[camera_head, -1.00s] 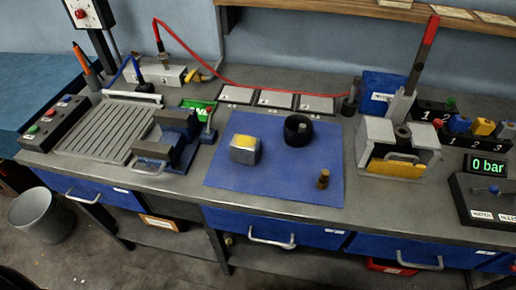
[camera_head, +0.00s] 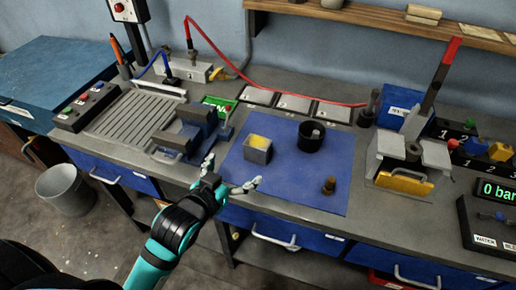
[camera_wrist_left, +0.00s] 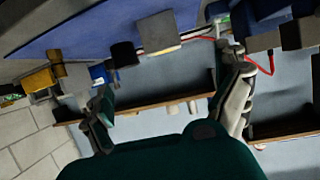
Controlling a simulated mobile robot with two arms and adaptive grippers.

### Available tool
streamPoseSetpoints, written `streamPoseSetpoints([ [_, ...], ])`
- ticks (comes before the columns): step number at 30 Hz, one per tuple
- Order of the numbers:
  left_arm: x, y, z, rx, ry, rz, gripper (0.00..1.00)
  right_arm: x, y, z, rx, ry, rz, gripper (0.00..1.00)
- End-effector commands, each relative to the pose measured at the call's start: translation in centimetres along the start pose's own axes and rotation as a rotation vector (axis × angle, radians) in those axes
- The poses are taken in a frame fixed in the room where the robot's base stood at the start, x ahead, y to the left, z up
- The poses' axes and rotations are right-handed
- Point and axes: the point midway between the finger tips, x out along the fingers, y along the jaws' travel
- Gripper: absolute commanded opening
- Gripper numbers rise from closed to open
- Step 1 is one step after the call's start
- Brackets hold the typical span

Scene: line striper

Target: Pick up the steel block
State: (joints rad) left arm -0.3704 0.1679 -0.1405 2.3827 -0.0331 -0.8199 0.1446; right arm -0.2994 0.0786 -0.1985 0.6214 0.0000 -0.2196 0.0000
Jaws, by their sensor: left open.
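The steel block (camera_head: 258,155) is a grey cube with a yellow patch on top. It rests on the left part of the blue mat (camera_head: 290,188), and it also shows in the left wrist view (camera_wrist_left: 158,32), where the picture is turned over. My left gripper (camera_head: 234,172) is open and empty at the mat's front left edge, in front of the block and apart from it. Its two spread fingers also show in the left wrist view (camera_wrist_left: 170,78). My right gripper is not in view.
A black round cup (camera_head: 311,137) stands right of the block, and a small brass piece (camera_head: 329,186) stands near the mat's front right. A vise (camera_head: 180,138) is close on the left. A grey fixture with a yellow front (camera_head: 403,182) stands to the right.

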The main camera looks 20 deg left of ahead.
Motion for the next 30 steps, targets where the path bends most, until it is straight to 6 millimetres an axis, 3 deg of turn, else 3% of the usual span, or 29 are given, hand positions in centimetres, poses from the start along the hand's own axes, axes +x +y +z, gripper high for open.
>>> streamPoseSetpoints([
  [15, 10.2, 0.0, -0.3, -0.001, 0.003, 0.000, 0.99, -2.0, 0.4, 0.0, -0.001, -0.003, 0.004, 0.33],
  [24, 12.2, -0.1, -0.3, -0.001, 0.003, 0.001, 0.99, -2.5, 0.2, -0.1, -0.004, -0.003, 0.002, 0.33],
  [30, 14.8, -0.4, -0.4, 0.000, 0.002, 0.000, 0.99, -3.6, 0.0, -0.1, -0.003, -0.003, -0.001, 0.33],
])
